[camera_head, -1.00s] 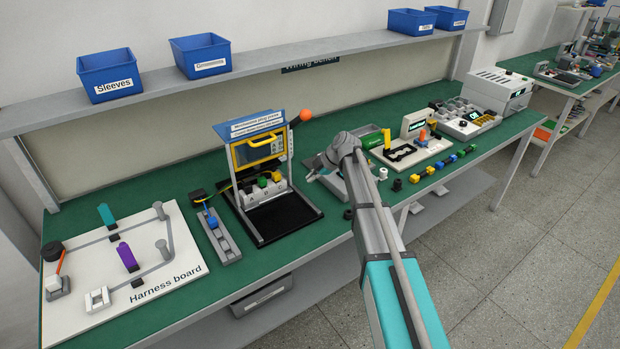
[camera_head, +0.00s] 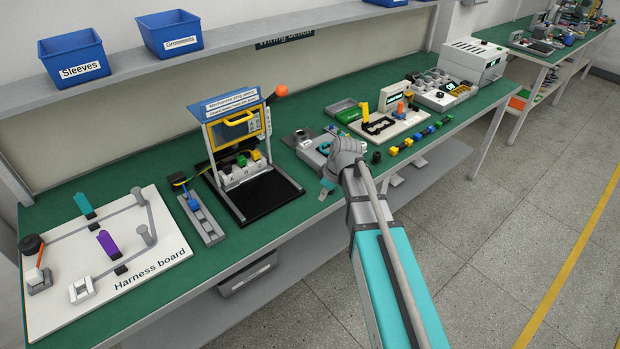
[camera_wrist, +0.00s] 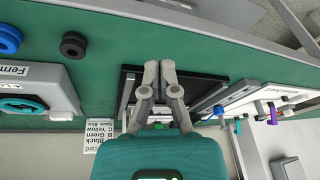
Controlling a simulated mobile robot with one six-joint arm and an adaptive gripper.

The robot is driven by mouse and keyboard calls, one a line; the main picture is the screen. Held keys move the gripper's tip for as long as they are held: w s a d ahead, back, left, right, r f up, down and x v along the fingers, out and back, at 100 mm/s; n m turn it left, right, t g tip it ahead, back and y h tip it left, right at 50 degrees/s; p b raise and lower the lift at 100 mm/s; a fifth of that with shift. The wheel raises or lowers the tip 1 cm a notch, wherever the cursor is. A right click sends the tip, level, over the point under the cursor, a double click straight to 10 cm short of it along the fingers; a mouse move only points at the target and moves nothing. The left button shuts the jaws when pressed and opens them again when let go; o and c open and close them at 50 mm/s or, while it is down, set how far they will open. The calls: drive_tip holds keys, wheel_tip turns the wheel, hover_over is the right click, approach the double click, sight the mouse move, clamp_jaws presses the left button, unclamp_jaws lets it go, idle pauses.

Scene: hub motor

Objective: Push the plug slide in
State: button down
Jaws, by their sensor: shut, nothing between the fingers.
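The press (camera_head: 238,150) is a blue-and-white frame with a yellow handle and an orange-knobbed lever. A light slide block (camera_head: 236,174) marked with letters, bearing green and yellow plugs, sits inside the frame, above a black base (camera_head: 262,196) that reaches toward the bench front. I cannot tell how far in the slide is. My gripper (camera_head: 326,189) is to the right of the press, near the bench's front edge, apart from it. In the wrist view my gripper (camera_wrist: 160,66) is shut and empty, with part of the black base (camera_wrist: 197,88) showing beyond the fingers.
A grey rail with a blue piece (camera_head: 195,203) lies left of the press. The harness board (camera_head: 150,262) is farther left. Floor is clear in front.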

drive_tip(key=s+d+m+h, duration=0.1)
drive_tip(key=s+d+m, duration=0.2)
drive_tip(key=s+m, duration=0.2)
drive_tip(key=s+d+m+g+h, duration=0.1)
drive_tip(key=s+d+m, duration=0.3)
drive_tip(key=s, duration=0.6)
drive_tip(key=shift+d+f+m+h, duration=0.25)
drive_tip(key=shift+f+m+h, duration=0.25)
drive_tip(key=shift+m, duration=0.5)
drive_tip(key=shift+r, duration=0.1)
